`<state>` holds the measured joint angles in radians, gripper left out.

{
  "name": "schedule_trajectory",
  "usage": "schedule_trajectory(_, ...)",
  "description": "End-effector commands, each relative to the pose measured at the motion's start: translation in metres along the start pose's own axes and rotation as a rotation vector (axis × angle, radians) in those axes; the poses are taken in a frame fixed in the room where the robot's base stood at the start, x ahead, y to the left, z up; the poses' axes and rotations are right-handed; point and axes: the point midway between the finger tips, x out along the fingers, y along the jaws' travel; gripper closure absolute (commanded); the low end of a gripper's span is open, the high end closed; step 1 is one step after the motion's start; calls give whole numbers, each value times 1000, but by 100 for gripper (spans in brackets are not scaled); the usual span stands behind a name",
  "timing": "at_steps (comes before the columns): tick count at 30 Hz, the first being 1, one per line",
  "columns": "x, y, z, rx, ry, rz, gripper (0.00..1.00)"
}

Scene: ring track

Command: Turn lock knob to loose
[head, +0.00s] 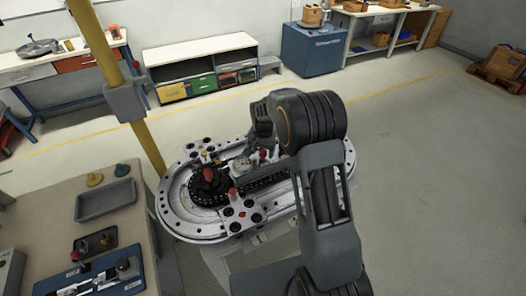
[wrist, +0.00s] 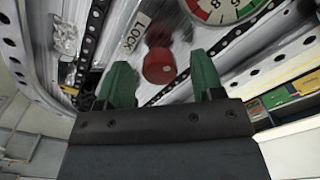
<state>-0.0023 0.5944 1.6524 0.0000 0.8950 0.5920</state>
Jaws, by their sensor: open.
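The red lock knob (wrist: 159,66) shows in the wrist view, with a label reading LOCK (wrist: 133,34) to its left. My gripper (wrist: 164,80) has its two green fingers apart, one on each side of the knob in the picture. I cannot tell whether the fingers touch it or how far off it is. In the head view the oval ring track (head: 178,213) stands in the middle, and my arm reaches over it. My gripper's fingertips are hidden there behind the arm. A dial (wrist: 222,8) with numbers is partly visible beyond the right finger.
A yellow post (head: 147,150) rises at the track's left. A bench with a grey tray (head: 105,198) and a blue fixture (head: 88,284) is at the lower left. Shelves with bins (head: 200,83) and a blue cabinet (head: 312,52) stand behind. The floor at right is clear.

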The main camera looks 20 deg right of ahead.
Motion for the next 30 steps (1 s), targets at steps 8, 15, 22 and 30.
schedule_trajectory(8, 11, 0, 0, -1, 0, 0, 39)
schedule_trajectory(15, 11, 0, 0, -1, 0, 0, 41)
schedule_trajectory(22, 11, 0, 0, -1, 0, 0, 63)
schedule_trajectory(30, 10, 0, 0, -1, 0, 0, 88)
